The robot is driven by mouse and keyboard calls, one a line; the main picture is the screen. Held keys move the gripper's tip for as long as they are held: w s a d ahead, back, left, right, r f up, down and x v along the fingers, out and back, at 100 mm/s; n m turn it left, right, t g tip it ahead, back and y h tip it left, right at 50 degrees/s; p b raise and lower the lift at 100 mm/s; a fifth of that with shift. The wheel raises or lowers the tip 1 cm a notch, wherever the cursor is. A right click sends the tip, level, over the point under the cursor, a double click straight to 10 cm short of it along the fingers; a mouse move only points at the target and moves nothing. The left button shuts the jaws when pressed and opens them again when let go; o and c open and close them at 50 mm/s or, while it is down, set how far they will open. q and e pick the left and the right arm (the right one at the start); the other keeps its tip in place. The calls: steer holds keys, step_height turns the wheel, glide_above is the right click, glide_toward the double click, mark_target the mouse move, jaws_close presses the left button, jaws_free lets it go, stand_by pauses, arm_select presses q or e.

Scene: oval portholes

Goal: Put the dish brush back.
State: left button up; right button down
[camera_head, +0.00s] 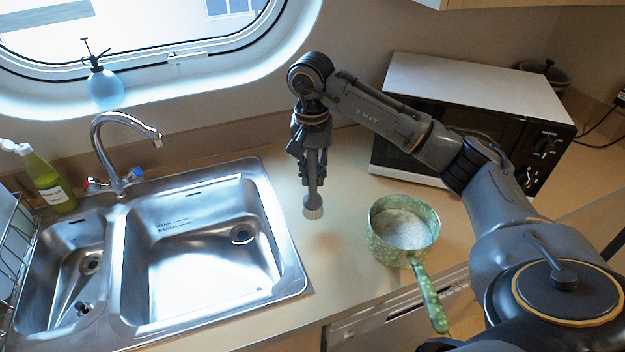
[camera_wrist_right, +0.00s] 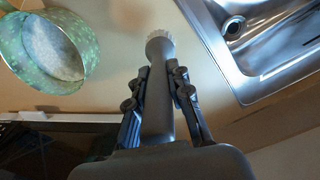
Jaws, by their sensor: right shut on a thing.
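The dish brush (camera_head: 313,206) has a grey handle and a pale bristle head, and hangs head down over the counter between the sink and the pot. My right gripper (camera_head: 314,160) is shut on its handle. In the right wrist view the brush (camera_wrist_right: 159,85) runs between the two fingers of my right gripper (camera_wrist_right: 159,82), with its bristle head pointing away from the palm. The bristles are close to the counter; I cannot tell whether they touch it. My left gripper is not in view.
A double steel sink (camera_head: 200,235) with a tap (camera_head: 118,160) is on the left. A green speckled pot (camera_head: 400,232) stands right of the brush, its handle toward the front. A microwave (camera_head: 465,115) is behind it. A green bottle (camera_head: 50,180) and a dish rack (camera_head: 14,235) are far left.

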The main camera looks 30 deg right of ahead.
mark_target(313, 184)
steer(key=shift+w+d+f, duration=0.1)
steer(key=shift+w+f, duration=0.05)
steer(key=shift+f, duration=0.05)
steer(key=f, duration=0.1)
steer(key=f+p, duration=0.2)
steer(key=shift+w+d, duration=0.15)
steer(key=shift+w, duration=0.1)
steer(key=shift+f, duration=0.4)
steer(key=shift+f, duration=0.2)
steer(key=c, duration=1.2)
jaws_free()
